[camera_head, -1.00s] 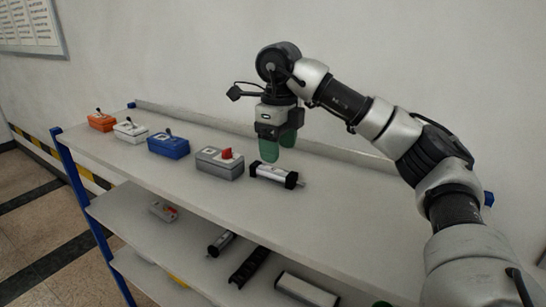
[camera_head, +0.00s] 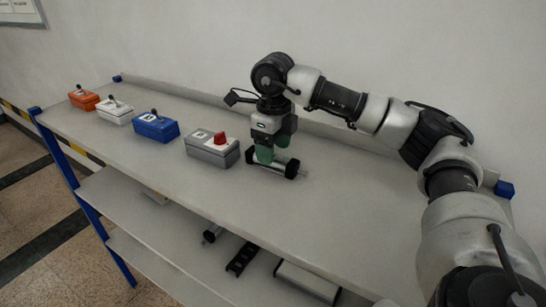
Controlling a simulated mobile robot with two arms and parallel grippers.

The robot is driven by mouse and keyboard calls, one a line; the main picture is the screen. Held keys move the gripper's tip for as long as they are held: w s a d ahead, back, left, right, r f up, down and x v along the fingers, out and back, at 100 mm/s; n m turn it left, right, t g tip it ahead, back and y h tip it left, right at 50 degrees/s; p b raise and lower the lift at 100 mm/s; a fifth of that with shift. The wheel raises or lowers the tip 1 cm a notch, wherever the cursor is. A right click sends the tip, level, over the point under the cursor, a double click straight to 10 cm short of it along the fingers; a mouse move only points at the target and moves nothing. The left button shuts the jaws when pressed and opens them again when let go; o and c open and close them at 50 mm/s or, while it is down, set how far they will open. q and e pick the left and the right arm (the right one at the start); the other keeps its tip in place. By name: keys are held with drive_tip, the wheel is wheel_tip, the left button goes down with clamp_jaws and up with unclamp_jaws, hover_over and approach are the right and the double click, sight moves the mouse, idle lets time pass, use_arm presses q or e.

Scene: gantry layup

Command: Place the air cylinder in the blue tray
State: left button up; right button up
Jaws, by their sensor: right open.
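The air cylinder (camera_head: 288,165), a silver body with black end caps and a short rod, lies on the top shelf right of the grey box. My right gripper (camera_head: 273,153) has green fingertips and is open, low over the left part of the cylinder. The fingers hide part of the cylinder, and I cannot tell whether they touch it. No blue tray is in view; the blue thing on the shelf is a small box with a lever. My left gripper is not in view.
On the top shelf (camera_head: 200,190) stand a grey box with a red knob (camera_head: 212,149), a blue lever box (camera_head: 155,126), a white one (camera_head: 115,111) and an orange one (camera_head: 84,98). A lower shelf (camera_head: 130,215) holds dark parts. The top shelf's front is clear.

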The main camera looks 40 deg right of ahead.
drive_tip(key=shift+s+a+f, duration=0.1)
drive_tip(key=shift+a+f, duration=0.05)
drive_tip(key=shift+f, duration=0.35)
drive_tip(key=shift+s+a+f, duration=0.1)
drive_tip(key=shift+f, duration=0.35)
drive_tip(key=shift+w+d+f, duration=0.15)
drive_tip(key=shift+f, duration=0.25)
drive_tip(key=shift+r, duration=0.1)
clamp_jaws()
drive_tip(key=shift+r, duration=0.1)
